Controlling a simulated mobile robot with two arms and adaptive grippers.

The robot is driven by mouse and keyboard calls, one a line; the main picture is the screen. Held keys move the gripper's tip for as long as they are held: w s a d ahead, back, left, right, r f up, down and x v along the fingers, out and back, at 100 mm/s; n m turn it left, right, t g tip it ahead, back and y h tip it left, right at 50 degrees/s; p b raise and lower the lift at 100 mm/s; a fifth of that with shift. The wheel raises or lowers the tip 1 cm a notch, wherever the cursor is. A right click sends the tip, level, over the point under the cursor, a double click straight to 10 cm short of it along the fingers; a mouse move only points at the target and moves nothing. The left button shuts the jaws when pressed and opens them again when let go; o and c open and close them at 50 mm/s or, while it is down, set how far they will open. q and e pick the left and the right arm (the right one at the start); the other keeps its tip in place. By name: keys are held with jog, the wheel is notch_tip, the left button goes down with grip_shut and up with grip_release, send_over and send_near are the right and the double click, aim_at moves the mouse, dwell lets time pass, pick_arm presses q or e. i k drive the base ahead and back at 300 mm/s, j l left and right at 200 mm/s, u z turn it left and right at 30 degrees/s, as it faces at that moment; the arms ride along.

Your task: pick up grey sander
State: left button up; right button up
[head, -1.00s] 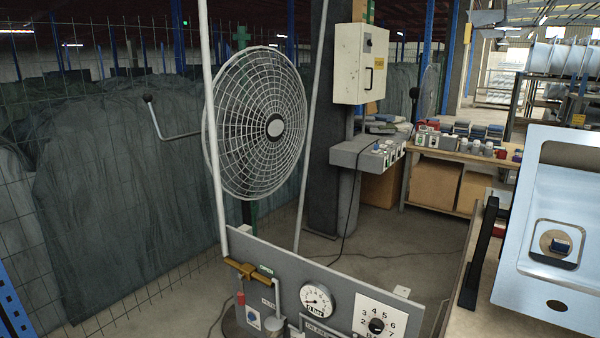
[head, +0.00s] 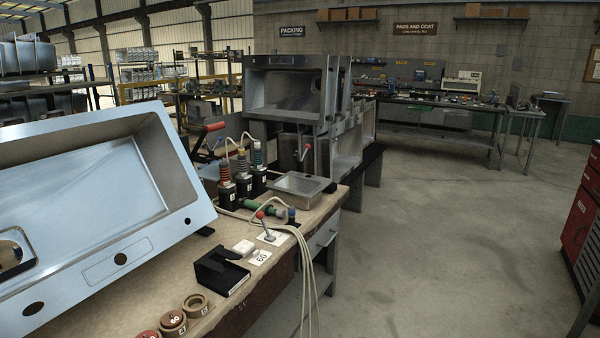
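I cannot pick out a grey sander for certain in the head view. Several upright tools with black bodies and coloured tops, such as the red-topped one (head: 227,188), stand in a row on the workbench (head: 225,318), with cords rising from them. A green-bodied tool (head: 262,208) lies in front of them. Neither of my grippers is in view.
A large steel sink (head: 95,215) fills the left foreground. A black holder (head: 220,272), a small steel basin (head: 299,186) and several sanding discs (head: 195,305) sit on the bench. Cables hang over its right edge. Open floor (head: 450,230) lies right; a red cabinet (head: 580,235) stands far right.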

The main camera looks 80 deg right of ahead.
aim_at(242, 176)
jog(key=z, duration=2.25)
